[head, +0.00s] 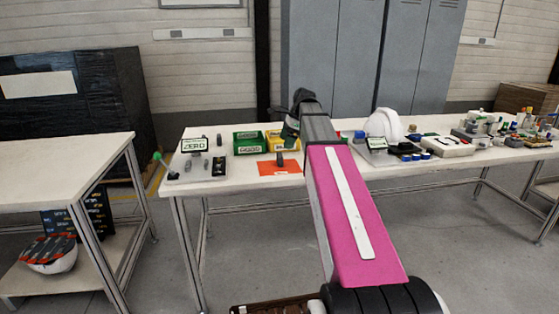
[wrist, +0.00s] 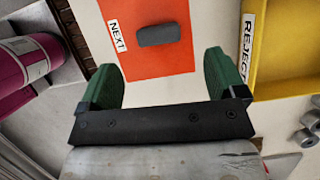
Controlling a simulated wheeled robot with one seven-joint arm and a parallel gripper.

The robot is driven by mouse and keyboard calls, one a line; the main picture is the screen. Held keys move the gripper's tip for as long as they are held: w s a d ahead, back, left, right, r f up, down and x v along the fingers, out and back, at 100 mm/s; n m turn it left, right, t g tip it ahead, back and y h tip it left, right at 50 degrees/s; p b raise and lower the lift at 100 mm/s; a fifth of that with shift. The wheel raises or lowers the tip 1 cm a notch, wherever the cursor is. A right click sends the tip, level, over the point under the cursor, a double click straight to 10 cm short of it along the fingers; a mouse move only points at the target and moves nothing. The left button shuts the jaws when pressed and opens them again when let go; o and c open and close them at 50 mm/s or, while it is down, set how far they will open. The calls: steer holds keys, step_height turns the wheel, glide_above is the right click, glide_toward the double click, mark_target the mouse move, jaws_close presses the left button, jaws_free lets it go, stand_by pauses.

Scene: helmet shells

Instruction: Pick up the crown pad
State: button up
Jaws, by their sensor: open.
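The crown pad appears to be the small dark grey rounded block (wrist: 158,35) on the orange mat (wrist: 180,62) labelled NEXT in the wrist view. In the head view the pad (head: 280,159) is a small dark shape on the same orange mat (head: 268,169). My gripper (wrist: 160,60) is open and empty, with its two green fingers spread wide. The pad lies ahead of the fingertips, between their lines and apart from them. In the head view my gripper (head: 290,129) is small, partly hidden by my arm, above the bench behind the mat.
A yellow bin (wrist: 270,75) labelled REJECT stands right of the fingers in the wrist view. A green bin (head: 248,142) stands behind the mat in the head view. A white helmet shell (head: 384,124) and many small items crowd the bench's right.

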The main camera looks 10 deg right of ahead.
mark_target(280, 154)
steer(key=shift+x, duration=3.85)
steer(key=shift+s+d, duration=0.1)
steer(key=c, duration=1)
